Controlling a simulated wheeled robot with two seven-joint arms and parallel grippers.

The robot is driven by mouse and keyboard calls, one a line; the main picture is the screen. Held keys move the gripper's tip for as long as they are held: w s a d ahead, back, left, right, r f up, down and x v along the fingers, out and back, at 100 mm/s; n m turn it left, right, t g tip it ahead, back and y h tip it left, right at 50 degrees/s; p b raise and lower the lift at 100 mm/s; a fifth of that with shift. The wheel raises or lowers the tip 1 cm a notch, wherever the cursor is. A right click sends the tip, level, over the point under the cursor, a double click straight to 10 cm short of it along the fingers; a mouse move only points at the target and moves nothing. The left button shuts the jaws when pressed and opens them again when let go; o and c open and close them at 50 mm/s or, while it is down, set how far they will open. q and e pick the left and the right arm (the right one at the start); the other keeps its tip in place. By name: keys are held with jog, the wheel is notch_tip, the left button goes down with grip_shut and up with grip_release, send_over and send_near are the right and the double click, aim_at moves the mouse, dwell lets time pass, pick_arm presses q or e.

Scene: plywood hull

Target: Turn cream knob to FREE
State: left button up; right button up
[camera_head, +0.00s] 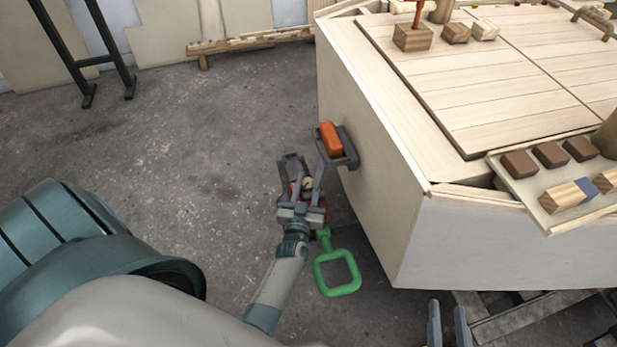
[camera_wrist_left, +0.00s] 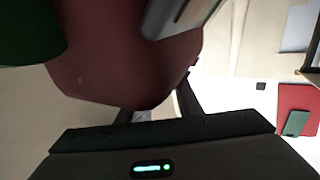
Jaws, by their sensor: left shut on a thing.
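My left gripper (camera_head: 300,175) is beside the hull's near-left side, below an orange block. A small cream knob (camera_head: 307,183) shows between its fingers, and the gripper is shut on it. A red part (camera_head: 322,213) sits just behind and below the gripper, mostly hidden. In the left wrist view a dark red rounded body (camera_wrist_left: 125,60) fills the upper middle, close to the fingers. The knob's pointer and any FREE mark cannot be seen. My right gripper (camera_head: 447,325) shows at the bottom edge with its two fingers apart.
The orange block (camera_head: 330,139) rests in a grey bracket (camera_head: 349,150) on the plywood hull (camera_head: 450,235). A green loop handle (camera_head: 337,272) hangs just below the left gripper. Wooden blocks and a tray (camera_head: 540,205) lie on the hull's top.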

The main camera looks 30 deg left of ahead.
pick_arm(q)
jog(key=shift+a+r, duration=0.15)
pick_arm(e)
jog(key=shift+f, duration=0.15)
pick_arm(q)
jog(key=o, duration=1)
jog(key=shift+o, duration=0.2)
